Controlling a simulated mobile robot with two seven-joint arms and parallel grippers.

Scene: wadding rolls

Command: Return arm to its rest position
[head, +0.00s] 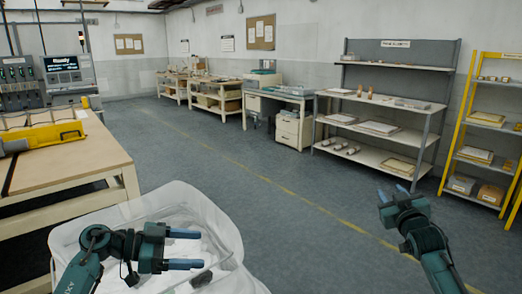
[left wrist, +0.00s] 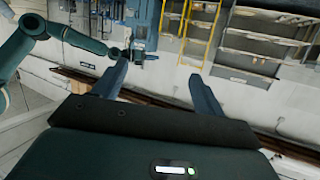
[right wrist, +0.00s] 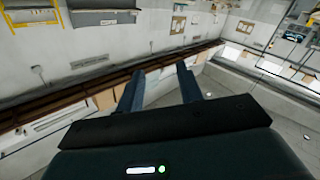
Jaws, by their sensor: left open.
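My left gripper (head: 186,249) is open and empty, above a white bin with a clear liner (head: 75,235) at the bottom left of the head view. Its two blue fingers (left wrist: 158,88) stand wide apart in the left wrist view. A small dark piece (head: 201,279) lies in the bin below this gripper. My right gripper (head: 393,194) is at the lower right of the head view, over open floor. Its fingers (right wrist: 160,86) stand apart in the right wrist view with nothing between them.
A wooden table (head: 75,160) with a yellow tray (head: 50,137) stands at the left, beside a machine with a lit screen (head: 62,64). Grey shelves (head: 390,130) and a yellow rack (head: 485,122) stand at the right. The floor (head: 240,165) between is clear.

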